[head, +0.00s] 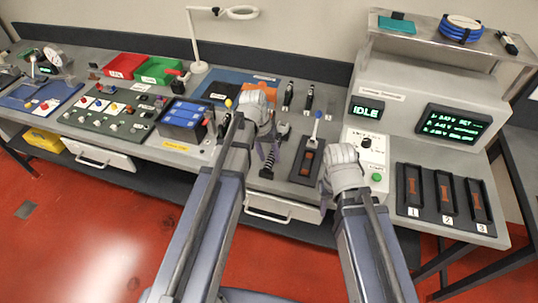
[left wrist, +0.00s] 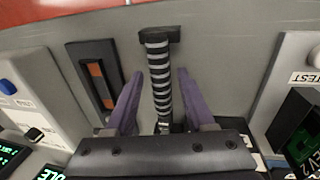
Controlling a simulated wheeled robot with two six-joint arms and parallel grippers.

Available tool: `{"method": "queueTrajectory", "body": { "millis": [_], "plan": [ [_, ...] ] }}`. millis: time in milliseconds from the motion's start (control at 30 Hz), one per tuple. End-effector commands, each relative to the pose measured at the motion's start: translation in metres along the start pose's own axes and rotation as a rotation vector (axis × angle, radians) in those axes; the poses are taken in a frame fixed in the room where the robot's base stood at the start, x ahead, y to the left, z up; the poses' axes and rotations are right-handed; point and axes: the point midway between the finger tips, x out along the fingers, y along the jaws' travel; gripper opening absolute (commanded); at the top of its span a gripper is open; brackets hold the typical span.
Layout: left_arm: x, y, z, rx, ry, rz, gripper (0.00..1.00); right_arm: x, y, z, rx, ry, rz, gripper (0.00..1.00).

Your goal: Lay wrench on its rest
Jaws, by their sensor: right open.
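The wrench (head: 270,155) has a grey head and a black-and-grey banded handle. In the left wrist view its handle (left wrist: 158,75) runs between the two purple fingers, with a gap on each side. My left gripper (head: 264,138) is open around the handle. A black block (left wrist: 160,34) is at the handle's far end in that view; I cannot tell whether it is part of the rest. The wrench's head end is hidden by the gripper in the wrist view. My right gripper (head: 327,186) is open beside the dark tray, to the wrench's right.
A dark tray (head: 295,171) with an orange-brown piece lies right of the wrench. A tester panel with a green button (head: 376,177) and three numbered slots (head: 443,194) are to the right. Two dark tools (head: 288,96) lie behind.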

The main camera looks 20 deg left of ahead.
Motion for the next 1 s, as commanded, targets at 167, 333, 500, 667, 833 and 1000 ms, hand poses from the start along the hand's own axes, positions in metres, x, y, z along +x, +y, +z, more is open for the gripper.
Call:
{"method": "queueTrajectory", "body": {
  "millis": [167,333,500,667,833,1000],
  "plan": [
    [0.000,0.000,0.000,0.000,0.000,0.000,0.59,0.000,0.000,0.000,0.000,0.000,0.000,0.50],
    [-0.001,0.000,0.000,0.000,0.000,0.000,0.59,-0.001,0.000,0.000,0.000,0.000,0.000,0.50],
    [-0.010,0.001,0.000,0.000,0.000,0.000,0.59,-0.010,0.001,0.001,0.000,0.000,0.000,0.50],
    [-0.027,0.002,0.000,-0.001,0.000,0.000,0.59,-0.026,0.003,0.002,0.000,0.000,0.000,0.50],
    [-0.052,0.002,0.000,0.000,0.000,0.000,0.59,-0.051,0.005,0.003,0.000,0.000,0.000,0.50],
    [-0.080,0.002,0.000,0.000,0.000,0.000,0.59,-0.078,0.007,0.005,-0.002,0.000,0.000,0.50]
  ]
}}
